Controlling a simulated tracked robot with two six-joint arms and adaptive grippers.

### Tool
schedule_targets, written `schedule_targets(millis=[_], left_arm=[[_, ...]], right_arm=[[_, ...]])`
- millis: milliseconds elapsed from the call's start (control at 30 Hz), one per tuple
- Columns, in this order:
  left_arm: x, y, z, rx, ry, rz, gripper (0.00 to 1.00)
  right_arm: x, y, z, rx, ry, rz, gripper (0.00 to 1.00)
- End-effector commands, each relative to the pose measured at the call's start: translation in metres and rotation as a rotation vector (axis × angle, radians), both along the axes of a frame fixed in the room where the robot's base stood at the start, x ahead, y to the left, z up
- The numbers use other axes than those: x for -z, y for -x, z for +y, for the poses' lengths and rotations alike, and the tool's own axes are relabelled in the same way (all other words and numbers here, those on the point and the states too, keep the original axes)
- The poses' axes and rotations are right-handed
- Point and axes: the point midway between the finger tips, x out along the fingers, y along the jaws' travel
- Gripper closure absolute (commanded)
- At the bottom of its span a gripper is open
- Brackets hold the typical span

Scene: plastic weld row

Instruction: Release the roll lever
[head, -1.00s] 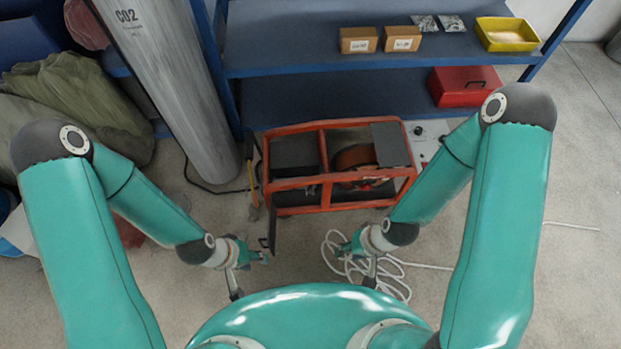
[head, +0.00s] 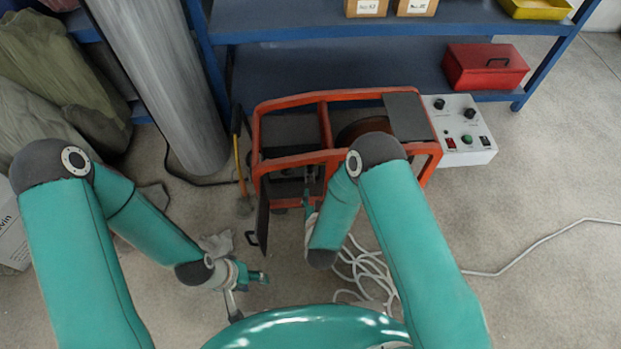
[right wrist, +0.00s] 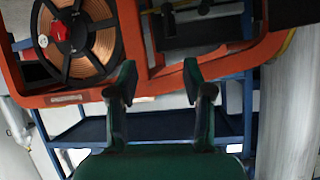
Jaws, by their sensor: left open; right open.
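The orange-framed welding machine (head: 325,98) stands on the floor in front of the shelf, its black side door (head: 263,212) open. In the right wrist view, its copper wire spool (right wrist: 100,12) with a red hub is at upper left. A dark drive mechanism (right wrist: 170,22) sits right of the spool, beyond my fingertips. I cannot clearly single out the roll lever there. My right gripper (right wrist: 158,75) is open and empty, fingers pointing into the machine's open side; in the head view, my right arm partly hides it. My left gripper (head: 258,276) is open and empty, left of the door.
A white control box (head: 462,128) is beside the machine's right end. White cable (head: 370,275) lies coiled on the floor in front. A grey cylinder (head: 165,85) and a yellow-handled tool (head: 239,165) stand to the left. A red box (head: 485,66) sits on the blue shelf.

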Motion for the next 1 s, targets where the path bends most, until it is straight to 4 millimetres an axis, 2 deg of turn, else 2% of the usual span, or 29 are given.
schedule_targets(millis=[33, 200, 300, 500, 667, 867, 1000], left_arm=[[0.041, 0.0, 0.0, 0.0, 0.0, 0.0, 0.49], [0.092, 0.0, 0.0, 0.0, 0.0, 0.0, 0.49], [0.11, 0.0, 0.0, 0.0, 0.0, 0.0, 0.49], [0.124, 0.0, 0.0, 0.0, 0.0, 0.0, 0.49], [0.128, 0.0, 0.0, 0.0, 0.0, -0.001, 0.49], [0.141, 0.0, 0.0, 0.0, 0.0, 0.0, 0.49], [0.153, 0.0, 0.0, 0.0, 0.0, 0.0, 0.49]], right_arm=[[0.036, -0.004, 0.009, 0.007, 0.031, -0.071, 0.49], [0.059, -0.01, 0.025, 0.048, 0.122, -0.289, 0.49], [0.065, -0.009, 0.032, 0.067, 0.161, -0.382, 0.49], [0.065, -0.006, 0.038, 0.086, 0.198, -0.471, 0.49], [0.064, -0.017, 0.035, 0.092, 0.2, -0.479, 0.49], [0.065, -0.05, 0.028, 0.092, 0.198, -0.48, 0.49], [0.066, -0.08, 0.022, 0.093, 0.198, -0.481, 0.49]])
